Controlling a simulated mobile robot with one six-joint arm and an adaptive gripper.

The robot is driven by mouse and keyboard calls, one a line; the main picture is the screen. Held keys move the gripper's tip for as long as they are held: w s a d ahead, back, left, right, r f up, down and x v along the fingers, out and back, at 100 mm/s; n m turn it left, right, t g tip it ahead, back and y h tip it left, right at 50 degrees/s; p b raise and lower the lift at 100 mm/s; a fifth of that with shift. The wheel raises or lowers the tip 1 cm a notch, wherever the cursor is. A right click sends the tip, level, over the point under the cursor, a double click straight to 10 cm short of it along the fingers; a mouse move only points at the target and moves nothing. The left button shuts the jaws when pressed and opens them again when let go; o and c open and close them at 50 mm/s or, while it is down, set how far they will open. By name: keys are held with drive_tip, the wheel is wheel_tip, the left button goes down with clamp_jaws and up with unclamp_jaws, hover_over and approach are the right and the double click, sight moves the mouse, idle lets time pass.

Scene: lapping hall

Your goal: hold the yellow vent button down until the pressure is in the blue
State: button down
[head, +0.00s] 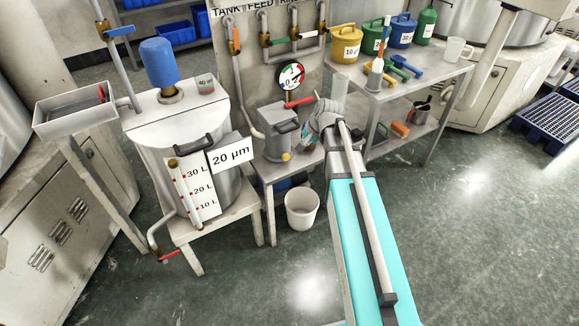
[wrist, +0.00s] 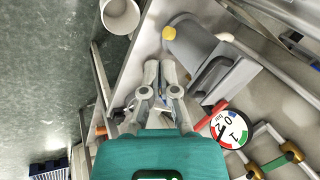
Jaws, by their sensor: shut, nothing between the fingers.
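The yellow vent button (head: 286,156) sits low on the front of a grey pressure pot (head: 281,131) on a small metal bench. In the wrist view the button (wrist: 169,33) lies just beyond my fingertips, with a visible gap. My gripper (wrist: 160,66) is shut and empty, beside the pot (wrist: 192,50). In the head view my gripper (head: 304,142) is right of the pot, partly hidden by my arm. The round pressure gauge (head: 291,76) is above the pot and also shows in the wrist view (wrist: 230,129).
A red-handled lever (head: 299,102) sits between gauge and pot. A white bucket (head: 301,209) stands on the floor below. Left is a steel tank (head: 190,150) with a level scale. Right is a table (head: 420,88) with coloured cans. The floor at front right is clear.

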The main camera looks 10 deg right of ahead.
sight(286, 155)
drive_tip(key=w+d+f+m+t+b, duration=0.1)
drive_tip(key=w+d+f+m+b, duration=0.2)
drive_tip(key=w+f+b, duration=0.3)
drive_tip(key=shift+t+y, duration=0.4)
drive_tip(key=shift+f, duration=0.15)
drive_tip(key=b+x, duration=1.1)
drive_tip(key=x, duration=0.2)
drive_tip(key=shift+f, duration=0.15)
drive_tip(key=shift+w+a+f, duration=0.15)
drive_tip(key=shift+f, duration=0.05)
idle(0.5)
drive_tip(key=shift+w+a+f+b, duration=0.2)
drive_tip(key=shift+w+f+b, duration=0.05)
drive_tip(key=shift+w+b, duration=0.35)
drive_tip(key=shift+w+a+r, duration=0.1)
drive_tip(key=shift+w+a, duration=0.1)
drive_tip(key=shift+w, duration=0.15)
